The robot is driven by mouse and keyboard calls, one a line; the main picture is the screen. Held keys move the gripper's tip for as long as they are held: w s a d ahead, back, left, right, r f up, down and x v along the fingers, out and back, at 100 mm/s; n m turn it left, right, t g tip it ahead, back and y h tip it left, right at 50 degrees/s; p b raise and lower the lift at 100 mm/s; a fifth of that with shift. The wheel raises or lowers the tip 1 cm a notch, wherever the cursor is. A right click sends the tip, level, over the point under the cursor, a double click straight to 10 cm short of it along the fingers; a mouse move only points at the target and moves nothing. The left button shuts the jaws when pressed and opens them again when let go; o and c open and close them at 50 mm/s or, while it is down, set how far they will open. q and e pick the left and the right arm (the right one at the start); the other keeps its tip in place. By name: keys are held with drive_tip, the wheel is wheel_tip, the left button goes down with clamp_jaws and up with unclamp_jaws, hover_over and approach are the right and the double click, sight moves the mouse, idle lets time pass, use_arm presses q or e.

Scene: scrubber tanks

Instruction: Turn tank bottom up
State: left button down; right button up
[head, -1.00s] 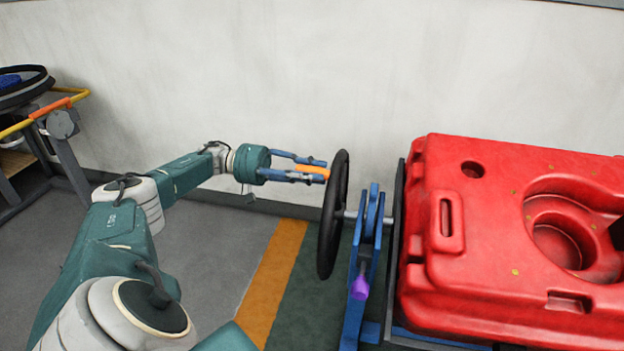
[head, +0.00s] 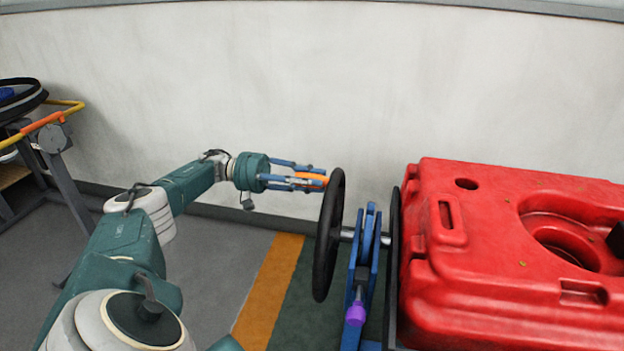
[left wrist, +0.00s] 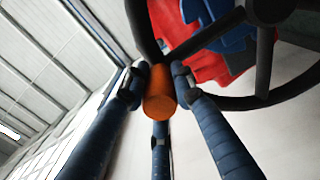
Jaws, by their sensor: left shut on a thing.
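The red tank (head: 480,290) sits in a blue stand at the right of the head view, with round recesses in its upper face. A black handwheel (head: 328,235) stands on a shaft at the tank's left side. My left gripper (head: 313,180) is shut on the wheel's orange handle (head: 314,177). The left wrist view shows the orange handle (left wrist: 160,95) between the blue fingers, with the wheel rim (left wrist: 143,30) beyond it and part of the tank (left wrist: 170,20) behind. My right gripper is not in view.
A blue upright (head: 364,270) with a purple knob (head: 356,313) stands between wheel and tank. A white wall (head: 300,80) runs close behind. A cart with a yellow and orange rail (head: 50,121) stands at the far left. An orange floor stripe (head: 268,288) lies below the arm.

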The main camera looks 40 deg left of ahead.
use_arm(q)
drive_tip(key=shift+w+a+r, duration=0.1)
drive_tip(key=shift+a+r, duration=0.05)
drive_tip(key=c, duration=1.6)
unclamp_jaws()
drive_tip(key=shift+o, duration=0.8)
drive_tip(key=shift+f, duration=0.2)
drive_tip(key=shift+r, duration=0.1)
